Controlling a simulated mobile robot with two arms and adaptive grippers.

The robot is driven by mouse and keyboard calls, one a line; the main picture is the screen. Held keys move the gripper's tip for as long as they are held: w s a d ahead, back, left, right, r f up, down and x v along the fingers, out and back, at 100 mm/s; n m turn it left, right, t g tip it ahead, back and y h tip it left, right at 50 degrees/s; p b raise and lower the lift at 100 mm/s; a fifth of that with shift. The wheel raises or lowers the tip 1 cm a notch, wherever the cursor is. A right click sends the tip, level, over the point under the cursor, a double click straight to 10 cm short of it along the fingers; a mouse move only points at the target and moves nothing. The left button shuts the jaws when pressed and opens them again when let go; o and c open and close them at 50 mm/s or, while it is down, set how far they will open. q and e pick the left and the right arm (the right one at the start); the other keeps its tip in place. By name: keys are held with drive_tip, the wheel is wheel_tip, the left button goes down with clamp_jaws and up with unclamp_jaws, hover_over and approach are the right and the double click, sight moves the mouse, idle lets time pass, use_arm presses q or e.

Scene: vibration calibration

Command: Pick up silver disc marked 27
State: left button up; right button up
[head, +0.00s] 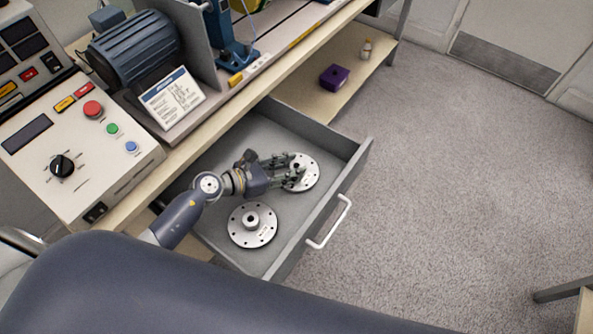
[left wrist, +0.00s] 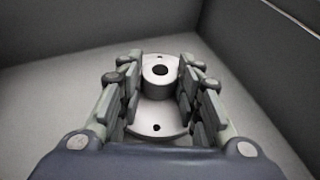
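Two silver discs with raised hubs and holes lie flat in the open grey drawer (head: 215,240). The far disc (head: 310,174) is partly covered by my left gripper (head: 293,171); the near disc (head: 245,237) lies clear of it. I cannot read a number on either disc. In the left wrist view, the left gripper (left wrist: 160,75) has its fingers on both sides of the far disc's hub (left wrist: 160,80), with a narrow gap at each side. The gripper looks open and not closed on the hub. My right gripper is not in view.
The drawer's front wall and white handle (head: 330,222) stand right of the discs. A bench with a control panel (head: 75,140), a motor (head: 135,48) and a label card (head: 172,97) overhangs the drawer's left side. A purple box (head: 335,77) sits on a lower shelf.

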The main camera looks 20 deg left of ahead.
use_arm(q)
clamp_jaws()
drive_tip(key=shift+w+r, duration=0.1)
